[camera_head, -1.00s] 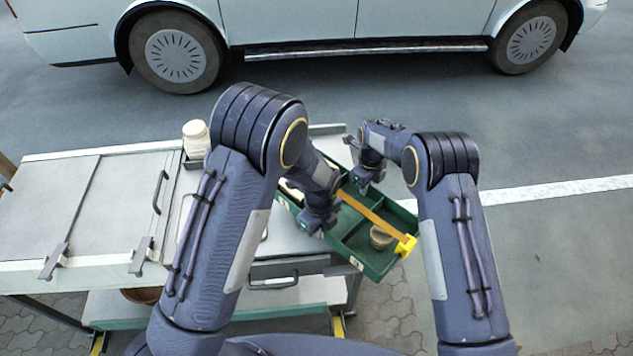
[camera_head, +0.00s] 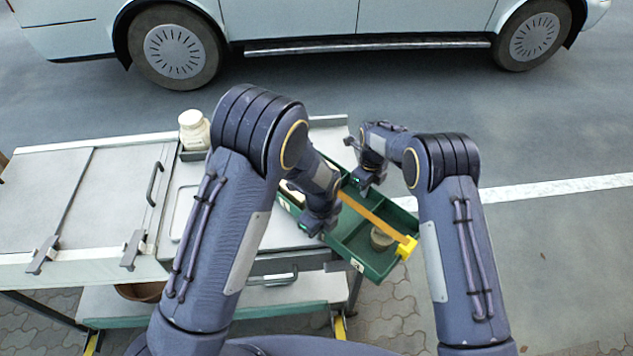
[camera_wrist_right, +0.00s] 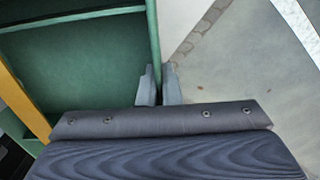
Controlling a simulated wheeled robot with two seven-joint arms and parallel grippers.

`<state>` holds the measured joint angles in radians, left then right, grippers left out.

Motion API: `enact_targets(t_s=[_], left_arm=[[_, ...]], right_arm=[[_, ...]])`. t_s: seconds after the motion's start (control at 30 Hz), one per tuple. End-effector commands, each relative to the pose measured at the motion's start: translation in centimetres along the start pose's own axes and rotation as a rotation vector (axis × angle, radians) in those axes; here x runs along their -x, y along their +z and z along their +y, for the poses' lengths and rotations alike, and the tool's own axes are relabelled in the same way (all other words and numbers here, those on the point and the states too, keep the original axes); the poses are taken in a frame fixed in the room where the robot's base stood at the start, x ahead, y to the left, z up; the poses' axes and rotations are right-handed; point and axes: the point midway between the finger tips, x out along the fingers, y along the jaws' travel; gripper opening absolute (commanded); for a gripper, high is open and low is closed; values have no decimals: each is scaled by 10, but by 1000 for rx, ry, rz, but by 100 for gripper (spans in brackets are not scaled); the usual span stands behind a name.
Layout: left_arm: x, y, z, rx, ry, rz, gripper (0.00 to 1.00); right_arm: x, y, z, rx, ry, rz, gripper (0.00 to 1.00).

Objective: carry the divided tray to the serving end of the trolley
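The divided tray (camera_head: 375,262) is green, with a yellow bar (camera_head: 370,212) along it. It is held out past the trolley's right end, its left part overlapping the trolley top. A small clay-coloured cup (camera_head: 381,240) sits in its right part; a pale item (camera_head: 292,190) shows at its left, mostly hidden by my left arm. My left gripper (camera_head: 316,224) is at the tray's near wall; its fingertips are too hidden to judge. My right gripper (camera_head: 362,185) is at the far wall; in the right wrist view its fingers (camera_wrist_right: 159,85) close on the green wall (camera_wrist_right: 154,45) from both sides.
A pale vehicle (camera_head: 330,22) is parked behind. The pavement at right is clear.

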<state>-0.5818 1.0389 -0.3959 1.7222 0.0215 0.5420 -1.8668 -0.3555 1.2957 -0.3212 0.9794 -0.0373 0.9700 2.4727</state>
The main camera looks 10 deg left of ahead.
Motion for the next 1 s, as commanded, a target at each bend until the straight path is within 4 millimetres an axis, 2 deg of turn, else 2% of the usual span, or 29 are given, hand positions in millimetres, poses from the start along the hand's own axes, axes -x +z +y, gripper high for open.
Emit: enact_targets(t_s=[0.03,0.17,0.53,0.67,1.0], left_arm=[[0,0,-1,0,-3,-1,8],[0,0,-1,0,-2,0,25],[6,0,-1,0,-2,0,26],[24,0,-2,1,-6,0,26],[94,0,-1,0,-6,0,26]], right_arm=[[-1,0,1,1,2,0,8],[0,0,1,1,1,1,25],[0,0,0,0,0,0,26],[0,0,0,0,0,0,26],[0,0,0,0,0,0,26]])
